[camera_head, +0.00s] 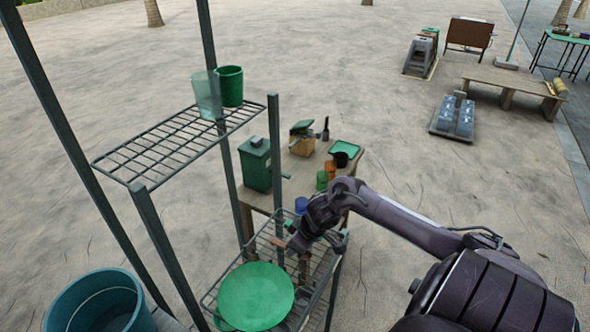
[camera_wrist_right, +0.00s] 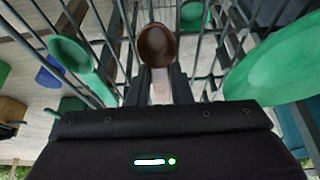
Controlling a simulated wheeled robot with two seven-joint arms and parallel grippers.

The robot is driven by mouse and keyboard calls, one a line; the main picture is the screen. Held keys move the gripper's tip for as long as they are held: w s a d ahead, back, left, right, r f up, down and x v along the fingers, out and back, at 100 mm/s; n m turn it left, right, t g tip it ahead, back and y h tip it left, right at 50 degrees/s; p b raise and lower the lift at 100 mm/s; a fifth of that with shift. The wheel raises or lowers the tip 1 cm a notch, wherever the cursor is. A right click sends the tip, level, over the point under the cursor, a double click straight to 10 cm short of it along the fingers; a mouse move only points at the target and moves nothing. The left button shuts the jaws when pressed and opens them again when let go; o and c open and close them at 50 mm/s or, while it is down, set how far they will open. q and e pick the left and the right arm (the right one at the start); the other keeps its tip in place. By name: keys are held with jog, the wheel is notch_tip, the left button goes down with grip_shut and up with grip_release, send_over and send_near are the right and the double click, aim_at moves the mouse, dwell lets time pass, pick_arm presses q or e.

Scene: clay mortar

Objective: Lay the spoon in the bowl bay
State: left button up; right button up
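My right gripper (camera_head: 304,268) is over the lower wire shelf (camera_head: 323,262) of the rack. In the right wrist view my right gripper (camera_wrist_right: 160,88) has its fingers on both sides of the pale handle of a brown spoon (camera_wrist_right: 157,45). The spoon's dark bowl points away from the gripper, above the wire bars. A large green bowl (camera_head: 255,297) sits at the near part of the lower shelf, left of the gripper; it also shows at the right of the wrist view (camera_wrist_right: 283,62). No bay is clearly marked off. My left gripper is not in view.
The upper wire shelf (camera_head: 165,150) holds a green cup (camera_head: 230,86) and a translucent cup (camera_head: 206,95). Rack posts (camera_head: 274,150) stand close to my arm. A wooden table (camera_head: 300,170) with several items stands behind. A teal tub (camera_head: 98,300) is at lower left.

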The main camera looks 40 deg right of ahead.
jog(key=o, duration=0.4)
jog(key=v, duration=1.2)
jog(key=shift+r+p, duration=0.15)
jog(key=shift+p, duration=0.2)
